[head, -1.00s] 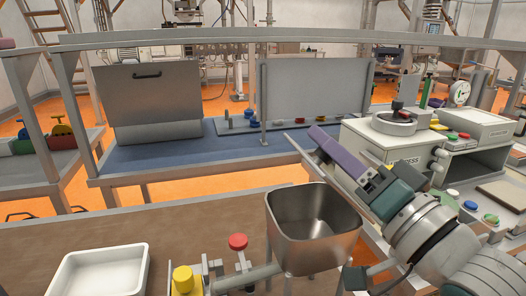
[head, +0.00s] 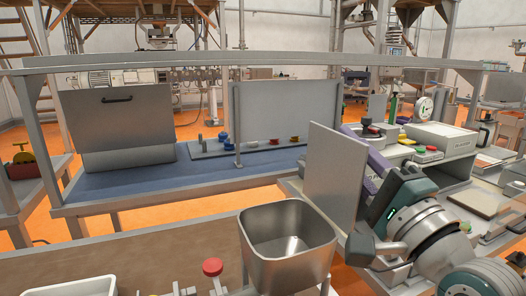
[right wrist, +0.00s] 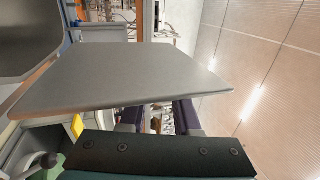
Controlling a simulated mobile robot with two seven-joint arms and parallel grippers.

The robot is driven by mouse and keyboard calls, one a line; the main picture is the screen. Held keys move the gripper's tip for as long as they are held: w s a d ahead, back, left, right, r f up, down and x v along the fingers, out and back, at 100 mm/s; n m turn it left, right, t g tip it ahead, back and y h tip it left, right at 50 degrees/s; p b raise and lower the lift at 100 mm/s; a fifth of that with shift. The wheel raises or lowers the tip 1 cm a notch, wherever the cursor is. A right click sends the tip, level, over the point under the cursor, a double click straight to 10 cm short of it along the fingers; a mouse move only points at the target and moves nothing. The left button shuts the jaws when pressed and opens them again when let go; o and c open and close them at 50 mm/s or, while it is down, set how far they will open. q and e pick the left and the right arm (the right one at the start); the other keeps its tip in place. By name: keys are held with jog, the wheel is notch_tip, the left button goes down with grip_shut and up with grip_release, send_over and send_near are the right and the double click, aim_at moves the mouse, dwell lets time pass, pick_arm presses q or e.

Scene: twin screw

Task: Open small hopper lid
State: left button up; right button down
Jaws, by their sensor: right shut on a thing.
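The small hopper (head: 288,248) is an open steel bin at the lower middle of the head view, and its inside shows. A flat grey lid (head: 335,178) stands nearly upright at the hopper's right side. I cannot tell whether its lower edge touches the rim. My right gripper (head: 372,172), with purple fingers, is behind and right of the lid and shut on it. In the right wrist view the lid (right wrist: 120,82) spans the middle, with the purple fingers (right wrist: 160,117) at its edge. The fingertips are partly hidden by the lid. My left gripper is not in view.
A red knob (head: 212,267) stands left of the hopper, and a white tray (head: 75,288) lies at the lower left. A bench with a gauge (head: 424,108) and coloured buttons is on the right. Metal rails and panels stand behind.

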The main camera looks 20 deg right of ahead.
jog(key=shift+d+f+m, duration=0.1)
jog(key=shift+d+m, duration=0.2)
jog(key=shift+m, duration=0.2)
jog(key=c, duration=0.6)
grip_release()
jog(key=shift+f, duration=0.1)
jog(key=b+v, duration=0.2)
jog(key=v, duration=0.8)
